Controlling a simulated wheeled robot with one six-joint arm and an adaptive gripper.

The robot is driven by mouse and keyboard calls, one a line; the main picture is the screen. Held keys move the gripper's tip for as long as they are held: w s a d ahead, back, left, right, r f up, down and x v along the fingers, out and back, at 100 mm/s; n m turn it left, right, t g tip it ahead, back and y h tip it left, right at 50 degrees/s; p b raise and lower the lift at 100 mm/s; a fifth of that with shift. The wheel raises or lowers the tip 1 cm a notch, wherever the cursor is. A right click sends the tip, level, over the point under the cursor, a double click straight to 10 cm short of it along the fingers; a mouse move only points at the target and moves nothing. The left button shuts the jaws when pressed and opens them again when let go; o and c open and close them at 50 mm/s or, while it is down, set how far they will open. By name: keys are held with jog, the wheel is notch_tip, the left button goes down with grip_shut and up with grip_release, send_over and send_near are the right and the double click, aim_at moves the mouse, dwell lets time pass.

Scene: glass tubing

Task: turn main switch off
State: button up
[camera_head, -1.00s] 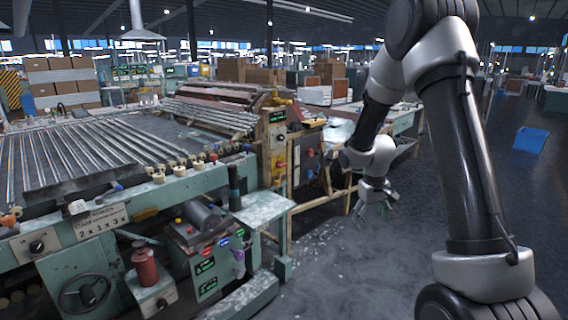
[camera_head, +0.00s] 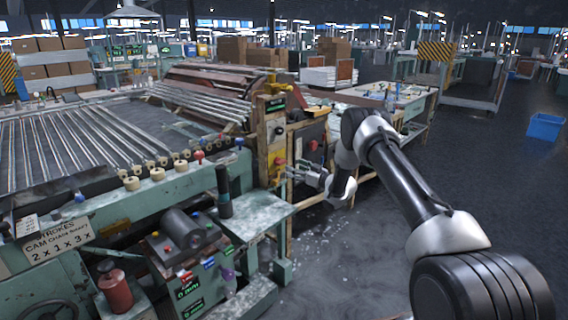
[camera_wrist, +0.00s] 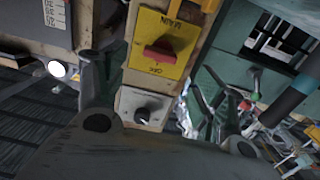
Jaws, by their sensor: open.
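The main switch is a red knob (camera_wrist: 159,50) on a yellow plate marked MAIN in the wrist view. Its handle lies roughly crosswise on the plate; the small lettering beside it is hard to read. In the head view the switch (camera_head: 279,162) shows small on the front of a tan post. My gripper (camera_head: 298,171) is in front of and just right of that post, its fingers spread and empty. In the wrist view my gripper (camera_wrist: 155,80) has one finger on each side of the picture, with the switch between them, apart from both.
A black dial (camera_wrist: 143,113) on a white plate sits beside the switch on the same post. A dark cabinet (camera_head: 310,140) with red knobs stands right of the post. A green machine table (camera_head: 250,215) is at front left. Open floor lies to the right.

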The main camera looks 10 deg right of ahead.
aim_at(283, 163)
jog(key=x, duration=0.7)
jog(key=shift+w+a, duration=0.2)
jog(key=c, duration=1)
